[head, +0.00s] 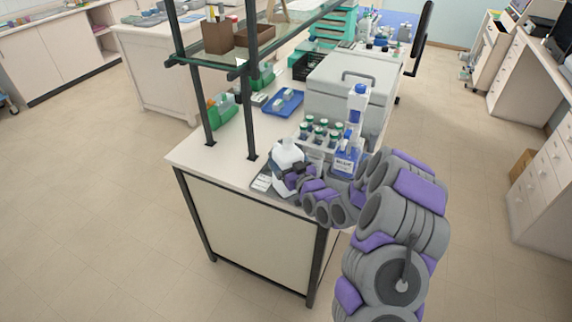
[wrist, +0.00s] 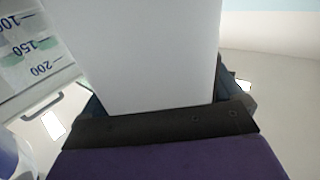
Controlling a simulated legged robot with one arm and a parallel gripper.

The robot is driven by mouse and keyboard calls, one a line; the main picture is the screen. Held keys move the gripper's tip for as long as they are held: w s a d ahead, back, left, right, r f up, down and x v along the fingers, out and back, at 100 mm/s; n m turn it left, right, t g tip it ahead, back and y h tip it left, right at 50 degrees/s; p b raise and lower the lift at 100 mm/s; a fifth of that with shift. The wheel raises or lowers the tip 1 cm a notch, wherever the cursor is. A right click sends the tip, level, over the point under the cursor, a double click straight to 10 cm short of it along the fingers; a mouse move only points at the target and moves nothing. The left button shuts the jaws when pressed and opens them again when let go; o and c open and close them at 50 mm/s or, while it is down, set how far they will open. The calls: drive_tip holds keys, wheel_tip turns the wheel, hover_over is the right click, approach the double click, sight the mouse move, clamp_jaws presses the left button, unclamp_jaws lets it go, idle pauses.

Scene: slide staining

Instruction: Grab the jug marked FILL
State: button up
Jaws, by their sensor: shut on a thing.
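A white jug (head: 287,155) stands near the front corner of the bench, on or beside a flat grey item (head: 262,180). No FILL mark can be read on it. My gripper (head: 292,180) is at the jug's near right side and shut on it; the fingers and wrist hide part of its lower body. In the wrist view a plain white surface (wrist: 155,50), which looks like part of the jug, fills the space between the dark fingers (wrist: 160,120).
Right of the jug are a rack of green-capped bottles (head: 320,133), a blue-labelled bottle (head: 345,162) and a tall blue-capped bottle (head: 357,105). A grey box (head: 352,85) stands behind. A dark shelf post (head: 249,110) rises at left. A graduated container (wrist: 35,55) shows close in the wrist view.

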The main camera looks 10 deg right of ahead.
drive_tip(key=shift+d+r, duration=0.1)
drive_tip(key=shift+r, duration=0.05)
drive_tip(key=shift+s+d+r+p, duration=0.2)
drive_tip(key=shift+s+r, duration=0.2)
drive_tip(key=shift+s, duration=0.1)
drive_tip(key=shift+s+d+r+p, duration=0.15)
drive_tip(key=shift+s+r, duration=0.25)
drive_tip(key=shift+s, duration=0.05)
drive_tip(key=s+d+r+p, duration=0.3)
drive_tip(key=s+r+p, duration=0.3)
drive_tip(key=s+p, duration=0.4)
drive_tip(key=shift+s+d+p, duration=0.15)
drive_tip(key=shift+s+p, duration=0.15)
drive_tip(key=shift+p, duration=0.45)
drive_tip(key=shift+s+p, duration=0.25)
drive_tip(key=shift+p, duration=0.3)
drive_tip(key=shift+r, duration=0.1)
